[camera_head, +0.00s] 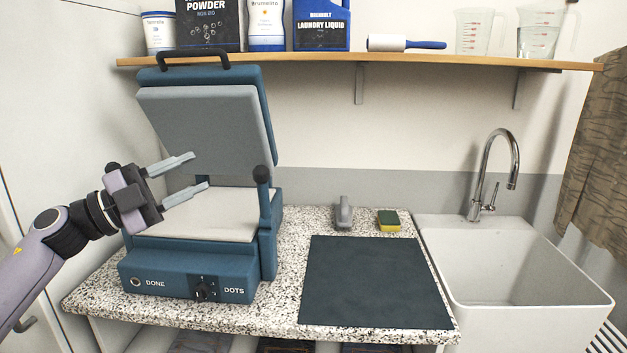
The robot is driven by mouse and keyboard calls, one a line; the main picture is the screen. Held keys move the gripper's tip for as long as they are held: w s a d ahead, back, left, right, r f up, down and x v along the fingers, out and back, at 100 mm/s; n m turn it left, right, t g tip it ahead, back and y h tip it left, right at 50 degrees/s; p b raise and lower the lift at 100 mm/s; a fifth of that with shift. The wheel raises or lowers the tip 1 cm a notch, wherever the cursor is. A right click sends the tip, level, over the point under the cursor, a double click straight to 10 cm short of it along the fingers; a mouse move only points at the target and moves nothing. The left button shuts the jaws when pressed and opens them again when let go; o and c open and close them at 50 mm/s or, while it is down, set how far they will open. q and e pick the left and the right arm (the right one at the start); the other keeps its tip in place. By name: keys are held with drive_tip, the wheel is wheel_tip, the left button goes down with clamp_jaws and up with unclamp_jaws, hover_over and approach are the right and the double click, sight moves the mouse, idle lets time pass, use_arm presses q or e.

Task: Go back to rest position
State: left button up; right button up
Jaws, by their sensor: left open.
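My left gripper (201,173) comes in from the left, in front of the blue heat press (190,267). Its two fingers are apart with nothing between them. The press stands open: its grey upper plate (207,125) is tilted up, with a black handle (195,57) on top. The pale lower plate (200,216) looks bare where it shows. The front panel carries a knob (202,290) and the words "DONE" and "DOTS". I cannot tell whether the gripper touches the press. My right gripper is not in view.
A dark mat (376,283) lies on the speckled counter (290,311). Behind it are a grey object (343,213) and a yellow-green sponge (388,220). A white sink (530,270) with a tap (492,170) is at right. A shelf (350,62) with bottles and jugs hangs above.

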use_arm(q)
drive_tip(key=s+f+n+t+y, duration=0.25)
drive_tip(key=f+n, duration=0.25)
drive_tip(key=f, duration=0.4)
drive_tip(key=s+d+f+n+t+y, duration=0.1)
drive_tip(key=s+f+n+t+y, duration=0.2)
drive_tip(key=f+n, duration=0.45)
drive_tip(key=s+f+n+t+y, duration=0.2)
drive_tip(key=f+n+y, duration=0.25)
drive_tip(key=f, duration=0.65)
drive_tip(key=s+a+f+n+g+y, duration=0.1)
drive_tip(key=s+f+n+g+y, duration=0.4)
drive_tip(key=s+f, duration=1.5)
drive_tip(key=s+g+y, duration=0.1)
drive_tip(key=s+g, duration=0.1)
drive_tip(key=shift+f+n+g, duration=0.3)
drive_tip(key=shift+g, duration=0.05)
